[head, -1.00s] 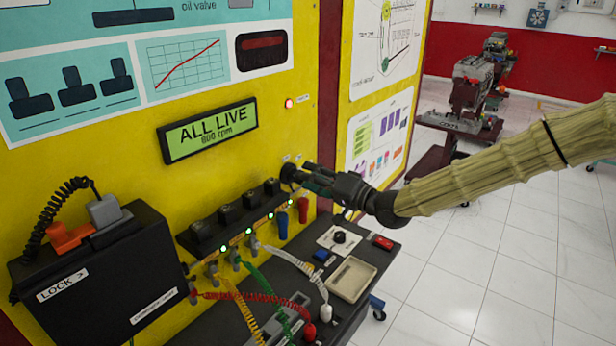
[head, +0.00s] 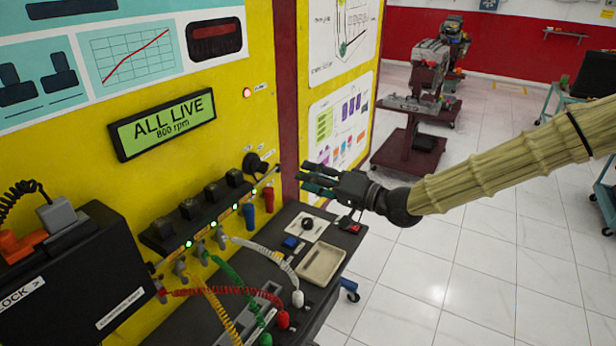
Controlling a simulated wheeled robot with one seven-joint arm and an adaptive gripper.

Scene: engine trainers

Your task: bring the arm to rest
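My gripper (head: 306,180) is at the middle of the head view, at the end of my sleeved arm reaching in from the right. Its dark fingers are spread apart with nothing between them. It is in front of the right edge of the yellow panel (head: 270,120), above the dark shelf. A black round knob (head: 254,163) on the panel is to the left of the fingertips, with a visible gap between. The display (head: 163,124) reads ALL LIVE, 800 rpm.
Below the gripper, the dark shelf holds a beige tray (head: 322,264), a white plate with a black knob (head: 307,225) and coiled leads (head: 225,292). A black lock box (head: 85,275) is at lower left. A trolley with an engine (head: 420,110) stands behind.

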